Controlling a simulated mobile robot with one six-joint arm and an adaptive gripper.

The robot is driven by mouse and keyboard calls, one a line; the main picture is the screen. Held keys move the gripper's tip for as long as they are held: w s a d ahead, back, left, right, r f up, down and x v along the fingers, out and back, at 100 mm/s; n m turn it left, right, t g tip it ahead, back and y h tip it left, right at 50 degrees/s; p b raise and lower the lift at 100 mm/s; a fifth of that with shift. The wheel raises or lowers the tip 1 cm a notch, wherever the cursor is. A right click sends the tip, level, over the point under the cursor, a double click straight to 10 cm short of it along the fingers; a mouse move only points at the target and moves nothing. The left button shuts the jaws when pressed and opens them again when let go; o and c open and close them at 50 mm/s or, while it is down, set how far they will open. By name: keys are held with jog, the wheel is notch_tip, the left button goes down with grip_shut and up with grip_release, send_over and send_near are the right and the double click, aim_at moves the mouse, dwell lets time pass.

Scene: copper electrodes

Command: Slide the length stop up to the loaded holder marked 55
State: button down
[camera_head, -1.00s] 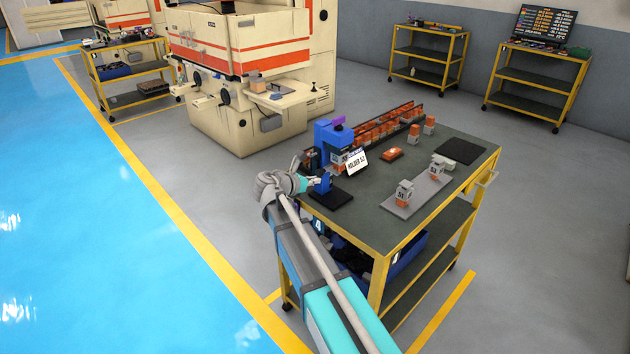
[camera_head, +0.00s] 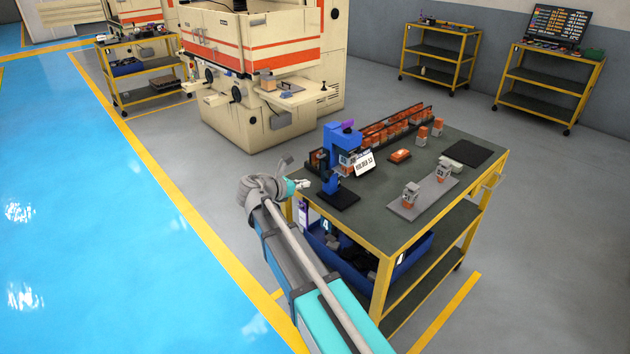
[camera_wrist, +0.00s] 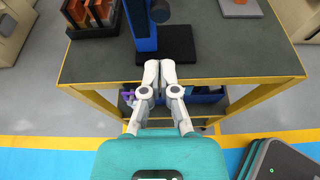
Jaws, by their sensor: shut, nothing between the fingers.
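A blue stand (camera_head: 333,145) with a black base (camera_head: 340,201) is at the left front of the table. A grey and orange holder (camera_head: 346,167) sits in it, partly hidden by a white sign; its number is not readable. A low blue upright (camera_head: 328,185) stands at the base, perhaps the length stop; I cannot be sure. My gripper (camera_head: 303,184) is left of the stand, apart from it. In the wrist view its fingers (camera_wrist: 160,68) are together and empty, just short of the black base (camera_wrist: 177,42), with a blue upright (camera_wrist: 142,28) and dark cylinder (camera_wrist: 160,12) beyond.
The white sign (camera_head: 364,164) appears to read "HOLDER 53". Two holders stand on a grey plate (camera_head: 423,198) at the right. A rack of orange electrodes (camera_head: 400,127) lines the back edge. A black mat (camera_head: 465,153) lies at the right. A blue bin (camera_head: 416,248) is on the shelf below.

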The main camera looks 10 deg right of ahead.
jog(key=shift+v, duration=0.85)
jog(key=c, duration=1.2)
grip_release()
jog(key=o, duration=0.4)
jog(key=shift+f+b, duration=0.3)
jog(key=shift+b, duration=0.1)
jog(key=o, duration=0.4)
jog(key=shift+s+a+f+t+h+b, duration=0.3)
jog(key=shift+a+f+h+b, duration=0.1)
jog(key=shift+b, duration=0.6)
jog(key=s+a+t+h+b, duration=0.1)
jog(key=a+h+b, duration=0.1)
jog(key=b, duration=0.2)
jog(key=shift+s+t+b, duration=0.3)
jog(key=shift+w, duration=0.1)
